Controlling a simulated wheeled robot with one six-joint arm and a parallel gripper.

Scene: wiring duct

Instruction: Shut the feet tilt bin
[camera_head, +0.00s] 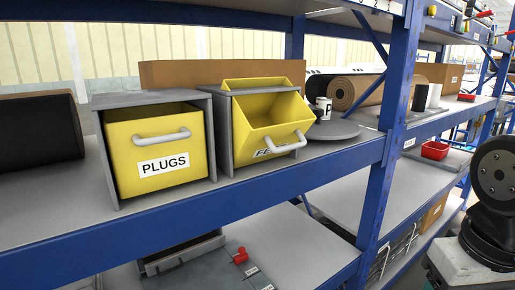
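The feet tilt bin (256,133) is yellow and sits in a grey housing (224,133) on the blue-edged shelf. It is tilted forward and open, with its inside showing above the front. Its white handle (284,147) sticks out toward the lower right and covers part of the label, of which only the first letters show. The plugs bin (180,174) stands to its left in its own grey housing, upright, with a white handle. My gripper is not in view; only dark links of my arm show at the right edge, well apart from the bins.
A grey round plate (334,130) and a white cup-like item (324,108) are right of the feet bin. A blue post (388,140) stands between the bins and my arm. A long brown box (205,73) is behind. A black roll (38,128) lies left.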

